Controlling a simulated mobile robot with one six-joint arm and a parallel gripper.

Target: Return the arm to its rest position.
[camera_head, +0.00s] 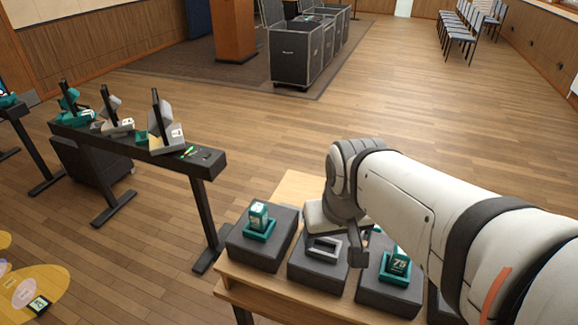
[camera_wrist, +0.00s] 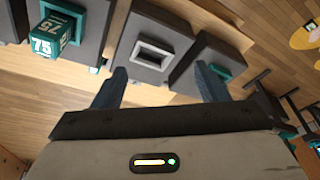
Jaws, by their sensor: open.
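My arm (camera_head: 425,205) reaches in from the right in the head view, over a wooden table. My gripper (camera_wrist: 159,70) points down in the wrist view with its two fingers spread and nothing between them. Beyond the fingers is a dark block with an empty grey square frame (camera_wrist: 154,54). The frame also shows in the head view (camera_head: 324,247), close to my gripper and partly covered by it. I cannot tell the exact height of the fingers above the block.
A teal cube marked 75 (camera_head: 398,262) sits in a teal holder on the block to the right. Another teal cube (camera_head: 259,215) sits in a holder on the left block. A dark stand (camera_head: 205,163) with upright sliders is further left. Floor beyond the table (camera_head: 247,287) is open.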

